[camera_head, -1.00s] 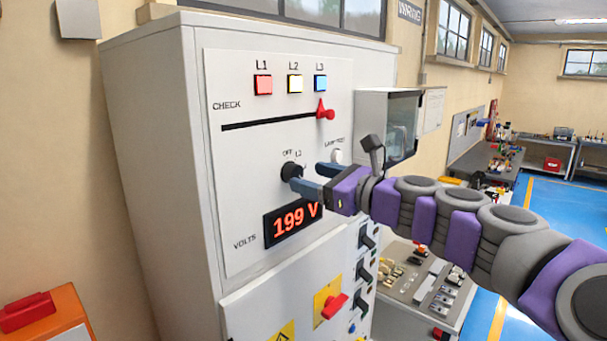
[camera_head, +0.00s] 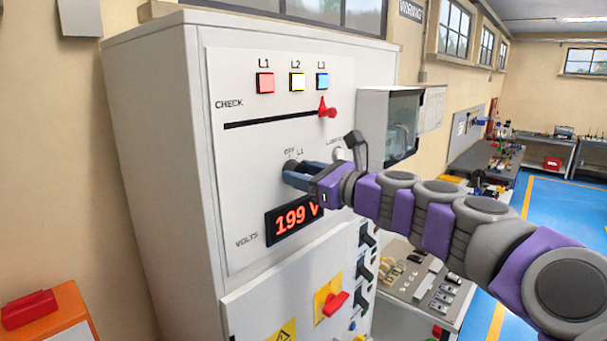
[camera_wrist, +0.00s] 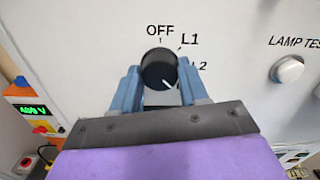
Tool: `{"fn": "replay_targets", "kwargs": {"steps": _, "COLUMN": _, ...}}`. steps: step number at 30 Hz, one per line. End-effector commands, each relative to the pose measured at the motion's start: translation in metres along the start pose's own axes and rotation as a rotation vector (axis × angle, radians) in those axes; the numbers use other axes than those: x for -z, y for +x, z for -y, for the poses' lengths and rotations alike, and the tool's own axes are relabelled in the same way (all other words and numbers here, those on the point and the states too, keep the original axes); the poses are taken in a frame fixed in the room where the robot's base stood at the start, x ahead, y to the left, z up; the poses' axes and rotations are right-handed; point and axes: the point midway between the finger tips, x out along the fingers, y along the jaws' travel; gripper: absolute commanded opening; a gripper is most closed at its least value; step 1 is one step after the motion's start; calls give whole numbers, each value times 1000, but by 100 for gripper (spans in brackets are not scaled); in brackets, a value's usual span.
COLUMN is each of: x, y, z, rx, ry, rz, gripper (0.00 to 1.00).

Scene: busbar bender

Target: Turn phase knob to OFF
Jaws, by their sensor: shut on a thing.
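The round black phase knob (camera_wrist: 158,66) is on the white panel (camera_wrist: 85,55) in the wrist view. Its white pointer line aims to the lower right, away from the OFF label (camera_wrist: 160,31) above it. L1 and L2 labels show to its right; any label lower down is hidden. My gripper (camera_wrist: 159,76) has one blue finger on each side of the knob and is shut on it. In the head view my gripper (camera_head: 297,176) covers most of the knob.
The red voltage display (camera_head: 294,216) below the knob reads 199 V, partly covered by my gripper. A red slider handle (camera_head: 327,110) and three lamps are above. A white lamp test button (camera_wrist: 287,70) is to the right. A control desk (camera_head: 415,285) stands lower right.

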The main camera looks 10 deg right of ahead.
Motion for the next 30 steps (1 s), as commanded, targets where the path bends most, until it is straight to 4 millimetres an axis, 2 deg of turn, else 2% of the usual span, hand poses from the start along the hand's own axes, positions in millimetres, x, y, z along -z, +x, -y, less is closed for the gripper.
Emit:
{"fn": "replay_targets", "kwargs": {"steps": 1, "x": -1, "y": 0, "z": 1, "rx": 2, "ry": 0, "rz": 1, "gripper": 29}}
{"fn": "replay_targets", "kwargs": {"steps": 6, "x": -1, "y": 0, "z": 1, "rx": 2, "ry": 0, "rz": 1, "gripper": 13}}
{"fn": "replay_targets", "kwargs": {"steps": 17, "x": -1, "y": 0, "z": 1, "rx": 3, "ry": -62, "rz": 3, "gripper": 13}}
{"fn": "replay_targets", "kwargs": {"steps": 30, "x": 1, "y": 0, "z": 0, "rx": 4, "ry": -412, "rz": 4, "gripper": 13}}
